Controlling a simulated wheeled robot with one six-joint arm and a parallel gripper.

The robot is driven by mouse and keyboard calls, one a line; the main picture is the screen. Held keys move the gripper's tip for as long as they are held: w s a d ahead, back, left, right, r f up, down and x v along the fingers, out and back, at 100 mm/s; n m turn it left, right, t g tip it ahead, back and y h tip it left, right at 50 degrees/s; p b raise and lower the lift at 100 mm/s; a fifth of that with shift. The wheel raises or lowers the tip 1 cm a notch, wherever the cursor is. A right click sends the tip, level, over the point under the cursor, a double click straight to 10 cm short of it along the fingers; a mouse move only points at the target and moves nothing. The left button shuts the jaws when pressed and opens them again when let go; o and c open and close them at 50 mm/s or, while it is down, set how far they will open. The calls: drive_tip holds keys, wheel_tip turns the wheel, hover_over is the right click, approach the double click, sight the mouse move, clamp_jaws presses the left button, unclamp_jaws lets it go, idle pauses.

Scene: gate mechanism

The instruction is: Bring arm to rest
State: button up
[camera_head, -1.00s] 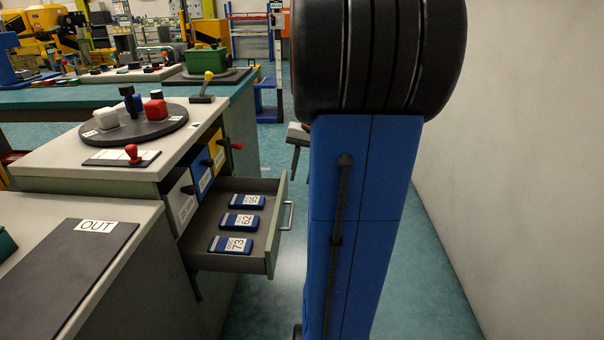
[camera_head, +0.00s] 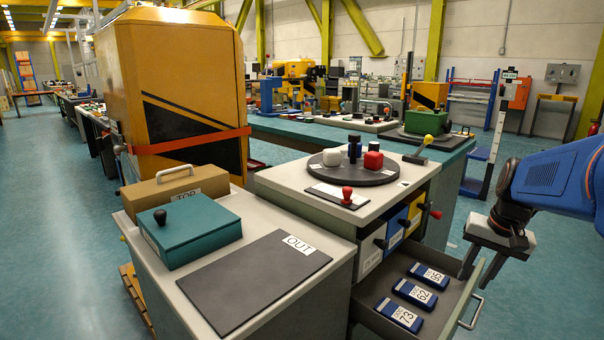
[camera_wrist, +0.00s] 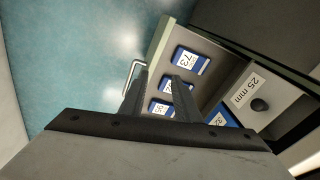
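My arm reaches in from the right edge in the head view. My gripper (camera_head: 482,268) hangs beyond the right end of an open grey drawer, near its metal handle (camera_head: 474,313). In the wrist view my gripper (camera_wrist: 160,92) has its two dark fingers apart, with nothing held between them. The drawer's handle (camera_wrist: 128,80) shows just left of the fingers there. Whether a finger touches the drawer cannot be told. Three blue labelled blocks lie in the drawer, the nearest marked 73 (camera_head: 399,314); the fingers partly cover the blocks in the wrist view.
A dark OUT mat (camera_head: 245,285) and a teal box (camera_head: 190,232) are on the left bench. A yellow machine (camera_head: 175,85) stands behind. Floor is clear at far left.

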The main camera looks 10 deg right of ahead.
drive_tip(key=s+a+f+n+t, duration=0.1)
drive_tip(key=s+a+n, duration=0.2)
drive_tip(key=a, duration=0.6)
drive_tip(key=s+a+f+n+t, duration=0.1)
drive_tip(key=s+a+n, duration=0.3)
drive_tip(key=s+a, duration=0.4)
drive_tip(key=shift+s+a+n+t+h, duration=0.15)
drive_tip(key=shift+a+n+t+h, duration=0.15)
drive_tip(key=shift+a, duration=0.75)
